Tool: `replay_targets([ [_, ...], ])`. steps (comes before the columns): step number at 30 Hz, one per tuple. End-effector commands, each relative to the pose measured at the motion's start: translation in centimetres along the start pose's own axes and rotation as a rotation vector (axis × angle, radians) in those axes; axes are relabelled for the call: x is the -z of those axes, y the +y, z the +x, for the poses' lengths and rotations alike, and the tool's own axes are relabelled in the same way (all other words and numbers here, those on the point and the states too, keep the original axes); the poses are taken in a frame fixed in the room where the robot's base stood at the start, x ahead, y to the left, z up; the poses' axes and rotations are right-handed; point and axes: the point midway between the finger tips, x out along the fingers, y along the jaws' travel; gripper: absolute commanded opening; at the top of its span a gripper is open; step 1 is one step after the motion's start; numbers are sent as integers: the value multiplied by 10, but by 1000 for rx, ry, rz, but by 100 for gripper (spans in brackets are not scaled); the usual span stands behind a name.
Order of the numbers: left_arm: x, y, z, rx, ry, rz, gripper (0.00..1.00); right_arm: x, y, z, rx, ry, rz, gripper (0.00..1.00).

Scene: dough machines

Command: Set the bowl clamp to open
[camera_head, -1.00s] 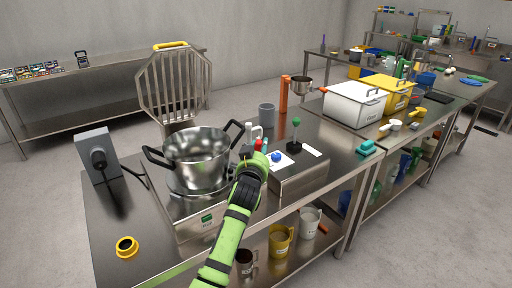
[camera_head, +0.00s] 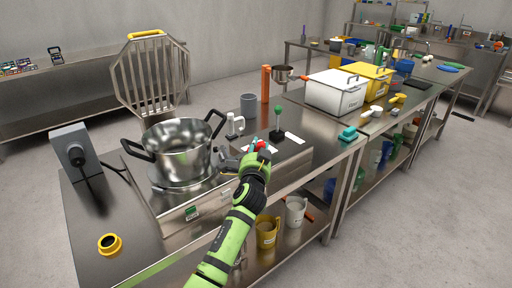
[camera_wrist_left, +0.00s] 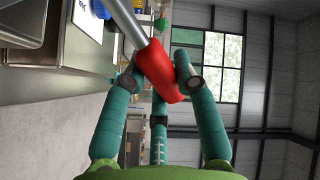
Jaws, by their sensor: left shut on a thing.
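My left gripper (camera_head: 262,150) is at the right of the steel bowl (camera_head: 180,150), in front of the control box. In the left wrist view, its fingers (camera_wrist_left: 160,78) are closed around a red grip (camera_wrist_left: 160,70) on the end of a metal rod (camera_wrist_left: 128,22). This looks like the bowl clamp's lever. In the head view, only a bit of the red grip (camera_head: 262,144) shows above the gripper. The rod's far end and the clamp itself are hidden or unclear. The bowl has two black handles and sits on a steel base (camera_head: 178,218). My right gripper is out of view.
A white fitting (camera_head: 235,125) and a grey cup (camera_head: 248,103) are behind the bowl. A slatted guard (camera_head: 150,78) rises at the back. A yellow ring (camera_head: 109,243) lies at the front left.

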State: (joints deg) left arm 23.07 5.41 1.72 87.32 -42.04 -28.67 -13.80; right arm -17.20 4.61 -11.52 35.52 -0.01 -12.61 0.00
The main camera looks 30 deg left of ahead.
Motion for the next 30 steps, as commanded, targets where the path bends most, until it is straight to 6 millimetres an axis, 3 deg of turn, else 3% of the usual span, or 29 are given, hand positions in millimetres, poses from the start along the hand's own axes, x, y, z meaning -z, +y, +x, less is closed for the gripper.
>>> replay_targets([
  [21, -1, 6, 0, 1, 1, 82, 0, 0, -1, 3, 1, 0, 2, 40],
  [22, -1, 6, 0, 1, 1, 83, 41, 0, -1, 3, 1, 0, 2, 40],
  [23, -1, 6, 0, 1, 0, 82, 53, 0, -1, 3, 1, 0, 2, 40],
  [30, -1, 6, 0, 1, 0, 77, 54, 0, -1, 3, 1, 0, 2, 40],
])
